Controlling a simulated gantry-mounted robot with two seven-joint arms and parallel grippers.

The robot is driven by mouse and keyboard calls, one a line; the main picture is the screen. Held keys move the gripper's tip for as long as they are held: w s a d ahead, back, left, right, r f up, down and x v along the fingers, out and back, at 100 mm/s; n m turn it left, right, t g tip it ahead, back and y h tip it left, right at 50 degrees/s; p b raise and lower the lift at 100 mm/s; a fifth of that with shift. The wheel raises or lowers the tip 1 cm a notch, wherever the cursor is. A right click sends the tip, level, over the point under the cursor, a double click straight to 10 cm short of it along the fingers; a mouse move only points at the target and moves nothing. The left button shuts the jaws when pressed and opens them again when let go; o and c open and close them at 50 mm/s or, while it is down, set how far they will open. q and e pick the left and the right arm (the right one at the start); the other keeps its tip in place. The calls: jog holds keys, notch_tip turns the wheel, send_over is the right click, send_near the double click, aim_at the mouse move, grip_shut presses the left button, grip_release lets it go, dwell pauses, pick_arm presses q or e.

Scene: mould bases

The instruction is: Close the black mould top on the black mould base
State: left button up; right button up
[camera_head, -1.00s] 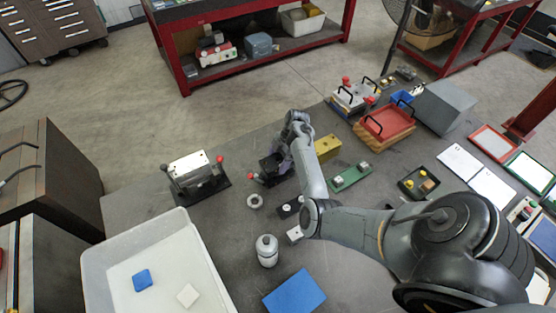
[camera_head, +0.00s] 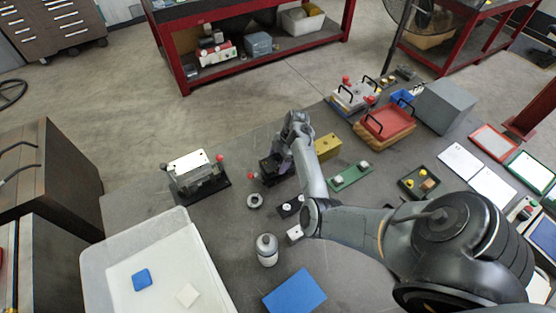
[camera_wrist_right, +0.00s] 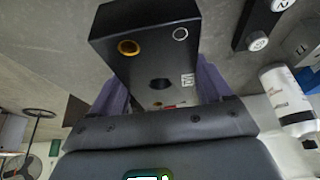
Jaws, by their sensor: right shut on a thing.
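My right gripper (camera_head: 284,152) is at the middle of the table, pointing away from my body. Its purple fingers are shut on the black mould top (camera_wrist_right: 160,55), a dark block with a yellow ring, a pale ring and a round hole in its face. In the head view the mould top (camera_head: 269,164) shows just left of the fingers. The black mould base (camera_head: 264,181) with a red knob (camera_head: 251,176) is below it, partly hidden by the gripper. I cannot tell whether top and base touch. My left gripper is not in view.
A steel mould with red knobs (camera_head: 192,170) stands to the left. A yellow block (camera_head: 327,146) and a green plate (camera_head: 351,176) are close to the right. A metal ring (camera_head: 254,201), a white bottle (camera_head: 267,249) and a large white bin (camera_head: 99,268) are nearer.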

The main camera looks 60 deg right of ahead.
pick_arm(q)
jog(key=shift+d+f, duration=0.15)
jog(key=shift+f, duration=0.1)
pick_arm(e)
jog(key=shift+f, duration=0.6)
pick_arm(q)
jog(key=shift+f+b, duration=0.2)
jog(key=shift+b, duration=0.25)
pick_arm(e)
jog(key=shift+f, duration=0.5)
jog(key=o, duration=1.6)
jog(key=shift+w, duration=0.1)
jog(key=shift+o, duration=0.4)
jog(key=shift+f, duration=0.1)
